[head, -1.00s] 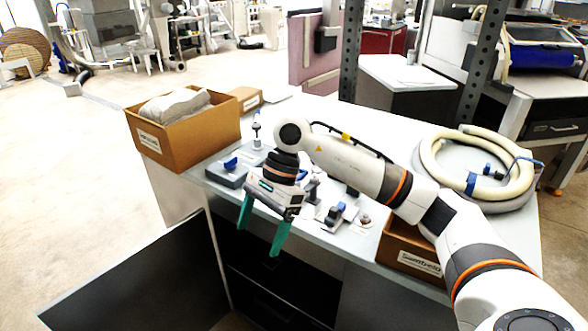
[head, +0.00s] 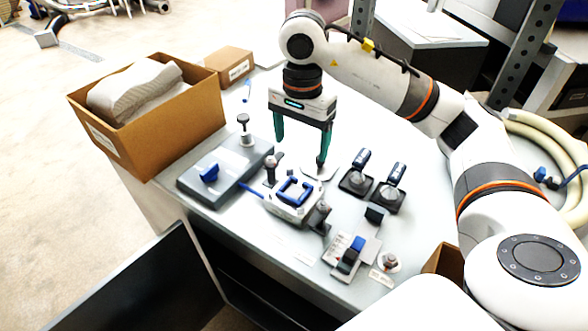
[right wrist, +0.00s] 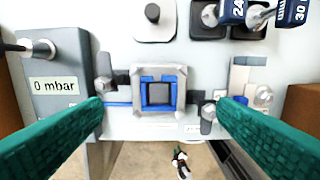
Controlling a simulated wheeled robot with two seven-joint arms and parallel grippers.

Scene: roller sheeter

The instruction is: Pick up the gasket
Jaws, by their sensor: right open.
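A blue square piece that looks like the gasket (head: 293,190) lies on a light grey block (head: 290,208) on the table. In the right wrist view the blue square (right wrist: 146,93) sits inside the block's raised rim, with clamp-like parts on both sides. My right gripper (head: 300,153), with green fingers, is open and empty. It is above the table, behind the block in the head view. In the right wrist view its fingers (right wrist: 160,108) spread to either side of the block, apart from it. My left gripper is not in view.
A grey gauge box (right wrist: 55,84) marked "0 mbar" stands left of the block. Two dark-handled tools (head: 388,188) stand to its right, and a small fixture (head: 350,254) is at front right. An open cardboard box (head: 180,125) holding a pale item is at far left.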

